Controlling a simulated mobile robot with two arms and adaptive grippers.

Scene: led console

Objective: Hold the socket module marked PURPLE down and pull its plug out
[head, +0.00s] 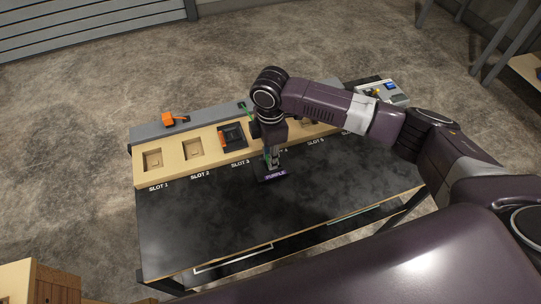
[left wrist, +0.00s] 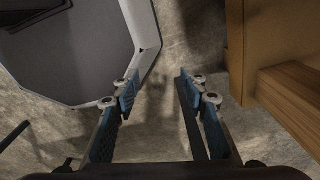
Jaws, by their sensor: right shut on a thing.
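The socket module marked PURPLE (head: 275,176) is in the head view, at the front edge of the wooden slot row, near slot 4. Its label faces forward; most of its body is hidden by my right gripper. My right gripper (head: 272,163) points down and is shut on it from above. I cannot make out its plug behind the fingers, nor whether the module touches the table. My left gripper (left wrist: 164,92) is open and empty in the left wrist view, over the floor, away from the module. It is not seen in the head view.
The wooden slot row (head: 172,173) runs along the back of the black table (head: 215,220). A black module with an orange part (head: 232,136) sits in slot 3; slots 1 and 2 look empty. An orange tool (head: 174,119) lies behind. The table's front is clear. Wooden furniture (left wrist: 275,70) stands right of my left gripper.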

